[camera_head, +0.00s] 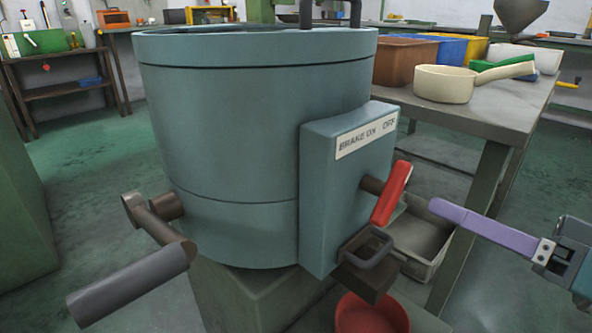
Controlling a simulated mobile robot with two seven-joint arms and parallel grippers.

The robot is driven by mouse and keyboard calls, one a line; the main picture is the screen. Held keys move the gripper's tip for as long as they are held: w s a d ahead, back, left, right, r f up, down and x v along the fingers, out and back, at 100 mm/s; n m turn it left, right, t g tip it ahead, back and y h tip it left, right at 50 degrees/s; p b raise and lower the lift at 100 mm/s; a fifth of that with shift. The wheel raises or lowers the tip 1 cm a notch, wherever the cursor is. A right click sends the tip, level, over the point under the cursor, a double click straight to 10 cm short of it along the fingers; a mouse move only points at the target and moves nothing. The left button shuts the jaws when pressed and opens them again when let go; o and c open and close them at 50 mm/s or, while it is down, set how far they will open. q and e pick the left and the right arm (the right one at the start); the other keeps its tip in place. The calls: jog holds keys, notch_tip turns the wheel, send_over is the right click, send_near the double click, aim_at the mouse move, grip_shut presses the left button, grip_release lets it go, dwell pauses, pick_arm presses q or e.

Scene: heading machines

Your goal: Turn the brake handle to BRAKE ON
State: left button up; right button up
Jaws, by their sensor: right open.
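The brake handle (391,194) is a red lever on a brown shaft, sticking out of the front of the blue-grey box on the drum machine (220,150). The lever tilts, its upper end leaning right, on the side of the word OFF. A white label (367,138) above it reads BRAKE ON at left and OFF at right. My right gripper (482,222) comes in from the right edge, with a long purple finger pointing at the lever. It is open, apart from the lever and to its right. The other finger is not clearly seen. My left gripper is not in view.
A brown latch with a grey loop (368,250) sits just below the lever. A crank with a grey grip (130,285) juts out at left. A red bowl (371,313) and a grey bin (425,243) are below. A table with a cream pan (443,85) stands behind.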

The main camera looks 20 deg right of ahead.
aim_at(401, 192)
jog(key=b+x, duration=0.2)
jog(key=x, duration=0.6)
jog(key=shift+a, duration=0.1)
grip_shut()
dwell(0.4)
